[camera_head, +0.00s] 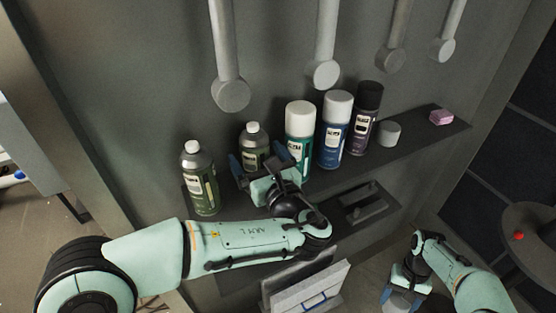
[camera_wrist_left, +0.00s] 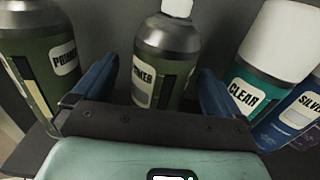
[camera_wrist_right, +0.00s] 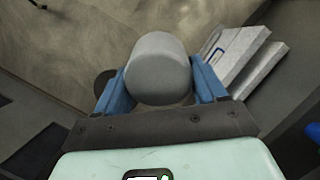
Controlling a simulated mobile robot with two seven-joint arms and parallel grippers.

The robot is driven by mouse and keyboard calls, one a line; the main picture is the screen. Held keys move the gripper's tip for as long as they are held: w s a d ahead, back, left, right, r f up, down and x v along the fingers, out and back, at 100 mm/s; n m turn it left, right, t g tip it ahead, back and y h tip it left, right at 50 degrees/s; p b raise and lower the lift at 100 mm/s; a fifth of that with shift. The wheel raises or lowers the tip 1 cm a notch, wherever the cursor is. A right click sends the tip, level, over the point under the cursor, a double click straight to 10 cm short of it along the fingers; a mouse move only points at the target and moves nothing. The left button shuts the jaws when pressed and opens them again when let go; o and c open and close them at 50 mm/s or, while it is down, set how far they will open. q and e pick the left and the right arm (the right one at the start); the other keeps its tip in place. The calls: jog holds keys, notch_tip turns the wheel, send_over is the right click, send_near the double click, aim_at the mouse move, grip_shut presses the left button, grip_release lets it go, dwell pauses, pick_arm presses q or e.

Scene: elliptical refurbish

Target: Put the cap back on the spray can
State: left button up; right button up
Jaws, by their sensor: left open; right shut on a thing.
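Two green primer spray cans without big caps stand upright on the shelf, the left can (camera_head: 199,180) and the middle can (camera_head: 255,139), each with a small white top. My left gripper (camera_head: 268,160) is open, its blue fingers on either side of the middle can (camera_wrist_left: 165,60); I cannot tell if they touch it. My right gripper (camera_head: 401,290) is low at the right, away from the shelf, shut on a grey cap (camera_wrist_right: 158,70) that sits between its blue fingers. Another grey cap (camera_head: 389,133) stands on the shelf.
Capped cans stand right of the middle can: teal (camera_head: 299,135), blue (camera_head: 333,132) and dark purple (camera_head: 365,120). A pink block (camera_head: 441,117) lies at the shelf's right end. A dark tray (camera_head: 366,203) and white panels (camera_head: 308,290) are below. Grey rods hang above.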

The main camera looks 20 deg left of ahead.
pick_arm(q)
jog(key=x, duration=0.4)
jog(key=shift+w, duration=0.1)
pick_arm(e)
jog(key=shift+w+r, duration=0.15)
jog(key=shift+r, duration=0.25)
pick_arm(q)
jog(key=shift+r, duration=0.1)
jog(key=c, duration=1.2)
